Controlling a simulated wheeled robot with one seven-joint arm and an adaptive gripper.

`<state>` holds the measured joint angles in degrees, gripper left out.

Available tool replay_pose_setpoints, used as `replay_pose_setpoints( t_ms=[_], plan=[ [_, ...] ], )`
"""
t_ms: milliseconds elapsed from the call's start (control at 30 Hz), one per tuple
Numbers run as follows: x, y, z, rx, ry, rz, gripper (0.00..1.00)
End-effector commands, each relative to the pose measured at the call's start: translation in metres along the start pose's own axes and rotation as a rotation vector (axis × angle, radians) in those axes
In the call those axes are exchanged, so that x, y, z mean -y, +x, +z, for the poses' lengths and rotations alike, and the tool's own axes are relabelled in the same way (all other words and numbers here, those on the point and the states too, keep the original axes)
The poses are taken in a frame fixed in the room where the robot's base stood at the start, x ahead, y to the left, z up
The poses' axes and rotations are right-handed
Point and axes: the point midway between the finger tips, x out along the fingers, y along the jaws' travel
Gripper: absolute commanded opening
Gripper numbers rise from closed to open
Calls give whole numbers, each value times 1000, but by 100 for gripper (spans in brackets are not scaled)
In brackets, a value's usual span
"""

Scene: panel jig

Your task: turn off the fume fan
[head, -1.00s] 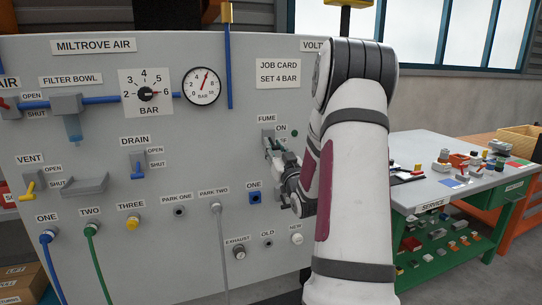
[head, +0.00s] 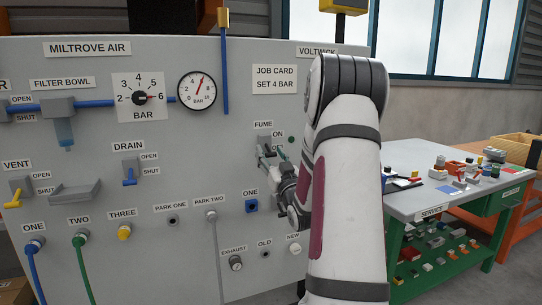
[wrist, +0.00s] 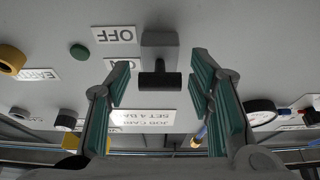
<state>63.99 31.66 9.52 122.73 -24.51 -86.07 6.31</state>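The fume switch is a grey block (wrist: 160,42) with a dark T-shaped lever (wrist: 158,79) in the wrist view, which is upside down. The lever's bar lies on the ON-label side, away from the OFF label (wrist: 113,35). In the head view the switch (head: 264,138) sits under the FUME label, partly hidden by my gripper (head: 267,156). My gripper (wrist: 160,82) is open, with one green-padded finger on each side of the lever. Clear gaps show between the fingers and the lever.
A green round lamp (wrist: 79,51) is beside the switch. The job card (head: 275,79) is above it, and the blue port ONE (head: 251,206) is below. A drain valve (head: 130,172) is to the left. A service bench (head: 410,203) with small parts stands at right.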

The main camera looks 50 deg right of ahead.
Motion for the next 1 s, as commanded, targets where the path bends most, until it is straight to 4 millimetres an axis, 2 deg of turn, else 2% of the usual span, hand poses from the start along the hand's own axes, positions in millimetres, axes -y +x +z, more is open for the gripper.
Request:
replay_pose_setpoints(
  t_ms=[167,267,700,833,1000],
  plan=[
    [0,-3,0,1,0,0,48],
    [0,-13,1,3,0,0,48],
    [0,-96,1,4,1,2,48],
    [0,-111,1,2,0,1,48],
    [0,-120,0,1,0,1,48]
  ],
)
